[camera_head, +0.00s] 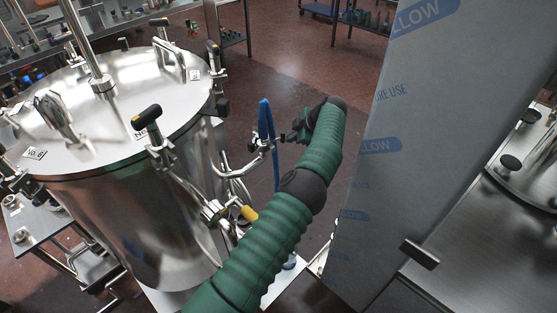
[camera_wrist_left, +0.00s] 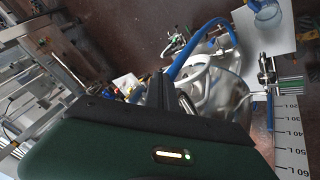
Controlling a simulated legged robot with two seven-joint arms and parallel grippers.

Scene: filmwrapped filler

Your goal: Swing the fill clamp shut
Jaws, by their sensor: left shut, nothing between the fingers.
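My left arm reaches up from the bottom of the head view, and its gripper (camera_head: 290,136) points left at its far end. It is shut and empty, beside a small metal clamp-like fitting (camera_head: 262,145) on a thin pipe at the tank's right side. A blue hose (camera_head: 265,116) rises by that fitting. I take this fitting for the fill clamp, but its open or shut state is too small to tell. A metal fitting (camera_wrist_left: 267,72) shows at the right. My right gripper is out of view.
A large steel tank (camera_head: 130,215) with several black-handled lid clamps stands on the left. A yellow-handled valve (camera_head: 248,213) sits below the pipe. A tall film-wrapped panel (camera_head: 425,130) stands close to the right of my arm. Floor (camera_head: 290,70) shows behind, with a shelf rack beyond.

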